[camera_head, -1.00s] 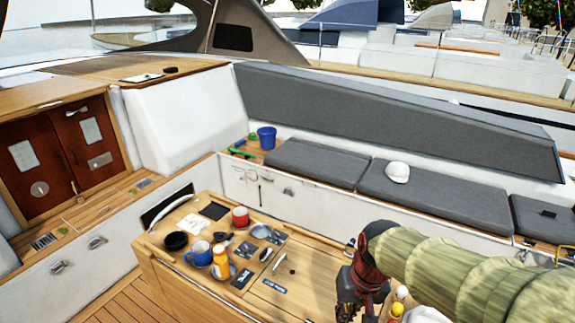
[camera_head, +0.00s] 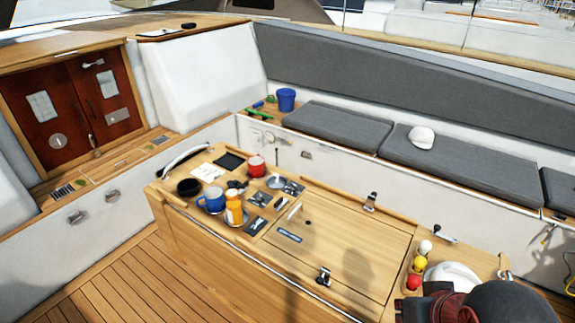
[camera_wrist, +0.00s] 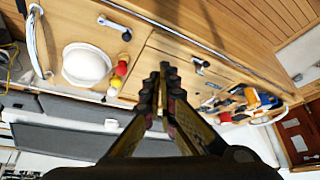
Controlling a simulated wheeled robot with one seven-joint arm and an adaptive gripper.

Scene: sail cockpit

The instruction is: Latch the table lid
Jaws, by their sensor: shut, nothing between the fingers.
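The wooden table lid (camera_head: 345,240) lies flat and looks closed on the cockpit table. One metal latch (camera_head: 324,276) is at its near edge and another latch (camera_head: 370,201) at its far edge. I cannot tell whether either is fastened. In the wrist view, the lid's near-edge latch (camera_wrist: 201,66) shows just right of my fingertips. My gripper (camera_wrist: 164,73) is shut and empty, with its fingertips over the table in that view. In the head view only part of my arm shows at the bottom right, and the fingers are out of sight.
Cups, an orange bottle (camera_head: 234,207) and small items crowd the table's left end. Several coloured balls (camera_head: 419,265) and a white helmet (camera_head: 453,279) sit right of the lid. A handrail (camera_wrist: 37,42) stands at the table end. The deck (camera_head: 125,275) in front is clear.

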